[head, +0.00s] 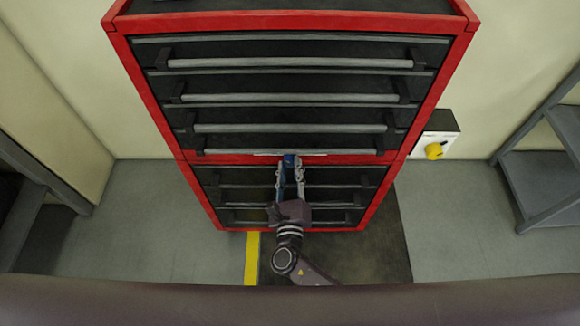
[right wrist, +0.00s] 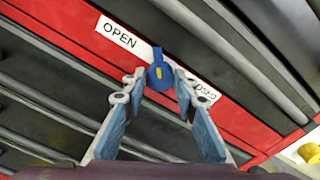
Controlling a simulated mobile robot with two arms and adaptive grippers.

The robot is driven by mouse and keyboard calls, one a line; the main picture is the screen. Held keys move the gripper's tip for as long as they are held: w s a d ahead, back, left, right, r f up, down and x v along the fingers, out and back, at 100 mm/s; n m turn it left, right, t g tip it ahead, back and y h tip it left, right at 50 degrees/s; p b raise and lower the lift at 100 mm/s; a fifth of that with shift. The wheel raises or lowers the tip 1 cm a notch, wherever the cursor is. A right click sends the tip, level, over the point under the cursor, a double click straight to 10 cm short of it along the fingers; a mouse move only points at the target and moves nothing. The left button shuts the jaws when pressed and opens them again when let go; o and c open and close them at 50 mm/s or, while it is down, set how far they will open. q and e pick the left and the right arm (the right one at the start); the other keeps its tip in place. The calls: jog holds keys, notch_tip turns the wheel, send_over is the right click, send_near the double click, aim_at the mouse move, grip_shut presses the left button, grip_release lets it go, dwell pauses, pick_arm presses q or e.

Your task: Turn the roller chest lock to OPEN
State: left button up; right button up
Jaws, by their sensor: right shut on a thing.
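The red and black roller chest (head: 290,157) stands straight ahead in the head view. Its lock is a small blue knob (right wrist: 158,72) with a yellow mark, on the red band between the upper and lower drawers. The knob's narrow end points up in the right wrist view, between OPEN on the label (right wrist: 122,38) at left and a partly hidden word at right. My right gripper (right wrist: 159,82) is shut on the knob, one finger on each side. In the head view the gripper (head: 291,168) reaches up to the band. My left gripper is not in view.
Grey drawer handles (head: 290,128) run across the chest above and below the band. A white box with a yellow knob (head: 434,151) is on the wall at right. Grey racks stand at left and right (head: 545,175). Floor beside the chest is clear.

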jog(key=shift+w+r+n, duration=0.1)
jog(key=shift+r+n, duration=0.1)
jog(key=shift+n, duration=0.4)
jog(key=o, duration=1.2)
jog(key=shift+d+f, duration=0.1)
jog(key=shift+c, duration=0.2)
jog(key=s, duration=1.2)
jog(key=shift+s+r, duration=0.15)
jog(key=shift+r, duration=0.05)
jog(key=shift+f, duration=0.1)
